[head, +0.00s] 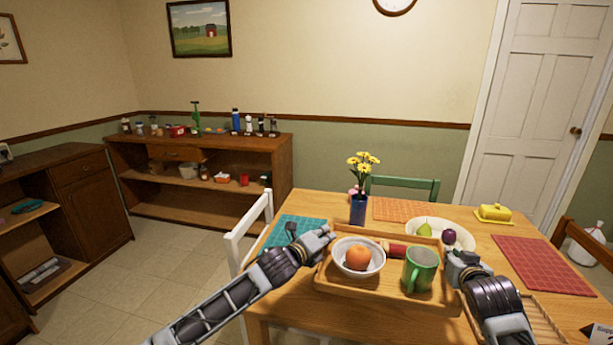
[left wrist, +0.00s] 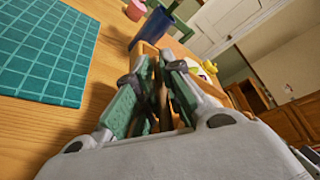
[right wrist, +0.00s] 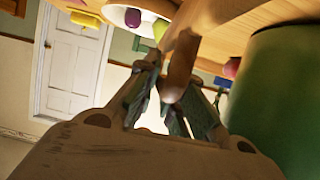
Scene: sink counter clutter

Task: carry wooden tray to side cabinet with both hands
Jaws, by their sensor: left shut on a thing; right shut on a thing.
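The wooden tray (head: 365,291) is at the near side of the dining table, carrying a white bowl (head: 345,262) with an orange (head: 358,257), a green mug (head: 420,270) and a red item (head: 396,249) partly hidden behind the mug. My left gripper (head: 326,236) is shut on the tray's left end; the left wrist view shows wood between its fingers (left wrist: 158,75). My right gripper (head: 455,260) is shut on the right end; the right wrist view shows the wooden handle (right wrist: 181,68) at its fingertips (right wrist: 170,92). I cannot tell whether the tray touches the table.
A low wooden cabinet (head: 280,145) with bottles on top stands at the back wall; another (head: 75,160) stands at the left. A white chair (head: 237,240) is left of the table. A vase (head: 358,210) and fruit plate (head: 440,226) stand behind the tray. Floor at left is clear.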

